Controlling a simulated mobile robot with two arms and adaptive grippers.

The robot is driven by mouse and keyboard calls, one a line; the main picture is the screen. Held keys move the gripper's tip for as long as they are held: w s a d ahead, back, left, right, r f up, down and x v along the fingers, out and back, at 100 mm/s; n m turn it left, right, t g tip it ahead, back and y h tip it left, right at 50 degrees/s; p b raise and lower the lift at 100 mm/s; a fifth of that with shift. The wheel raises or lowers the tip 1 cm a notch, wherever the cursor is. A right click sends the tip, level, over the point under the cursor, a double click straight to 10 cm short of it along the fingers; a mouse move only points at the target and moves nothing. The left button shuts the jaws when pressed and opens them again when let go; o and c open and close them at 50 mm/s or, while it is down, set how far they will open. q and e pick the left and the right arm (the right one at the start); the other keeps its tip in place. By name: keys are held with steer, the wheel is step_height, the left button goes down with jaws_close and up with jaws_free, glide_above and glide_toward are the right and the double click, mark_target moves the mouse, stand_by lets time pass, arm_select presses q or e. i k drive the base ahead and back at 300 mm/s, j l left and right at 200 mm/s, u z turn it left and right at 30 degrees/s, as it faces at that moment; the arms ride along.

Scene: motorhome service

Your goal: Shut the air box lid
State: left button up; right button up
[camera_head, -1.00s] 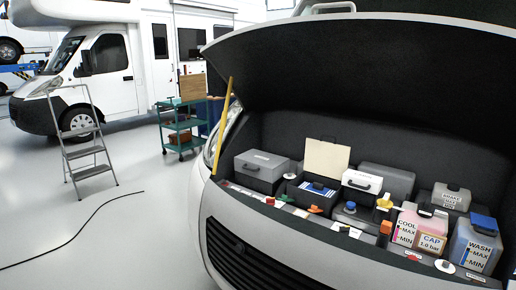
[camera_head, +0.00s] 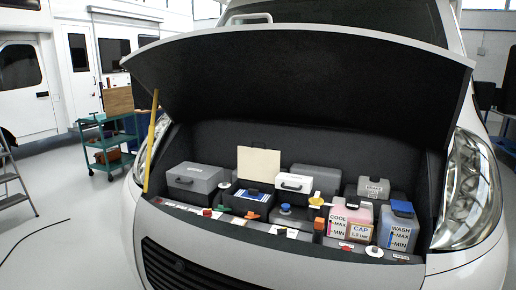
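The air box (camera_head: 231,203) is a dark box in the engine bay, left of the middle. Its lid (camera_head: 258,167) stands up open at the back of the box, showing a cream inner face. A blue and white striped piece (camera_head: 250,194) lies in the open box. Neither of my grippers is in view.
The raised hood (camera_head: 300,80) overhangs the bay, with a yellow prop (camera_head: 151,140) at its left. A grey box (camera_head: 193,178) stands left of the air box, a white-topped box (camera_head: 293,183) right of it. Pink coolant (camera_head: 349,217) and washer (camera_head: 398,226) tanks stand at the right.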

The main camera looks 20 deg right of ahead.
mark_target(262, 166)
steer(key=z, duration=0.35)
steer(key=i+j+z, duration=0.15)
steer(key=z, duration=0.25)
steer(key=i+j+z, duration=0.1)
steer(key=j+z, duration=0.5)
steer(key=z, duration=0.2)
steer(key=j+z, duration=0.3)
steer(key=z, duration=0.15)
steer(key=j+z, duration=0.4)
steer(key=i+l, duration=0.05)
